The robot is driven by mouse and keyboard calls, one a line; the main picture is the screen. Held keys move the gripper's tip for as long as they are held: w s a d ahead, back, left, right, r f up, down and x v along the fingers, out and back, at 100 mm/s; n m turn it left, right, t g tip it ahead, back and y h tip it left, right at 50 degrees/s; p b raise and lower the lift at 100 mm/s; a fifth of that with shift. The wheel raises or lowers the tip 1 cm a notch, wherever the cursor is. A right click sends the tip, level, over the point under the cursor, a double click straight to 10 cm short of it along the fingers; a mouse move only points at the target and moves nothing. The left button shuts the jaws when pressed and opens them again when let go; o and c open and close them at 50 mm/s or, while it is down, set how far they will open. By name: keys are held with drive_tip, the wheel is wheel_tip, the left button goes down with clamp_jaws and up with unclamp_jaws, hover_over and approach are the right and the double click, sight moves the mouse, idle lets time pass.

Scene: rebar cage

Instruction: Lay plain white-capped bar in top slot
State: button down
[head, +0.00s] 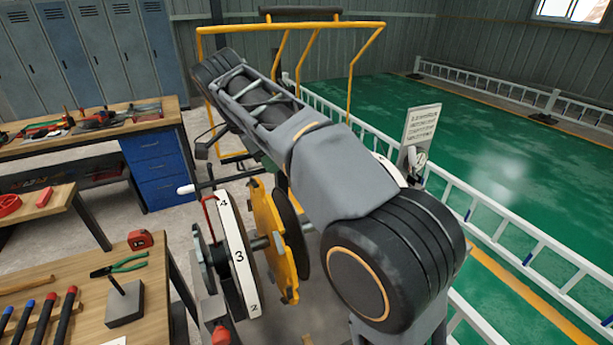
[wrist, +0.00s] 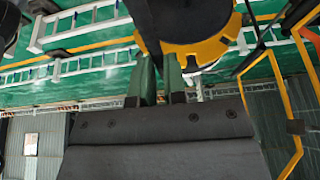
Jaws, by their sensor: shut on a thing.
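The plain bar (head: 234,178) is dark with a white cap (head: 186,189) at its left end. It lies roughly level across the upper edge of the white numbered disc (head: 238,256), near the number 4. I cannot tell whether it touches the slot. A yellow notched disc (head: 268,238) stands to its right and also shows in the wrist view (wrist: 200,45). My gripper (wrist: 160,78) has green fingers shut on the dark bar (wrist: 146,22). In the head view my arm hides the bar's right part and most of the gripper.
A bench at lower left holds red- and blue-ended bars (head: 62,315), green pliers (head: 120,266), a metal block (head: 125,305) and a red tape measure (head: 140,239). A yellow tube frame (head: 354,80) stands behind my arm. White railings (head: 500,212) border the green floor.

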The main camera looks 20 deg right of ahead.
drive_tip(key=w+d+f+p, duration=0.3)
drive_tip(key=w+d+f, duration=0.5)
drive_tip(key=d+f, duration=0.2)
drive_tip(key=x, duration=0.2)
drive_tip(key=shift+a+f+p, duration=0.15)
drive_tip(key=shift+f+p, duration=0.15)
drive_tip(key=shift+f, duration=0.1)
drive_tip(key=shift+w, duration=0.1)
drive_tip(key=c, duration=1.6)
unclamp_jaws()
drive_tip(key=shift+f, duration=0.2)
drive_tip(key=shift+c, duration=0.2)
drive_tip(key=o, duration=0.5)
drive_tip(key=shift+r, duration=0.1)
